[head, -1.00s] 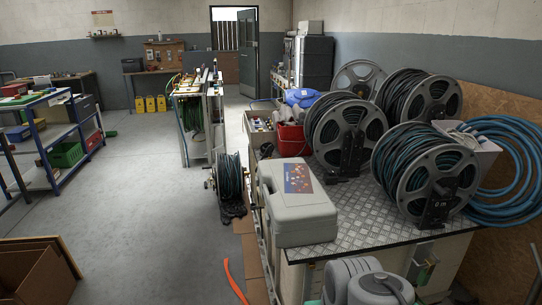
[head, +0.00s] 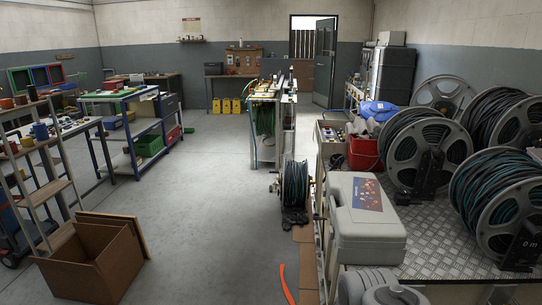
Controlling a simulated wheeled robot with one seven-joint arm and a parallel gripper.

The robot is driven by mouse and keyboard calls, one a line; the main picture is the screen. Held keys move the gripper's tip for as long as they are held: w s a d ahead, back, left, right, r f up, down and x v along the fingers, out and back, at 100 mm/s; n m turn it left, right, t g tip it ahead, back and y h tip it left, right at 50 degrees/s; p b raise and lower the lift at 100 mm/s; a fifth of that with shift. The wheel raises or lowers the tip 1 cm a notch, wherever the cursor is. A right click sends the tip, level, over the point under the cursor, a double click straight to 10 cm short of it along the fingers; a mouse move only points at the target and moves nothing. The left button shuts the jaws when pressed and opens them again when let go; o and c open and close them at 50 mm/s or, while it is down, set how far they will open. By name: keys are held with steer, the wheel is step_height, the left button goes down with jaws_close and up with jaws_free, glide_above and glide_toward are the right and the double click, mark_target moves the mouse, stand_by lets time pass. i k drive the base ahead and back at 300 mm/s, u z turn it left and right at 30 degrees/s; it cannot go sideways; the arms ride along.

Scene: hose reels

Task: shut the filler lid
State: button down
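I cannot make out a filler lid for certain in the head view. My gripper is not in view.
A metal-topped bench (head: 432,238) at right bears a grey case (head: 366,232) and several hose reels (head: 425,150). A small reel (head: 294,185) stands on the floor left of it. A cardboard box (head: 95,262) lies at lower left. The middle floor is clear.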

mark_target(334, 157)
steer(key=u, duration=0.5)
steer(key=i, duration=2.6)
steer(key=z, duration=0.65)
steer(key=i, duration=1.9)
steer(key=z, duration=1.05)
steer(key=i, duration=0.15)
steer(key=z, duration=0.05)
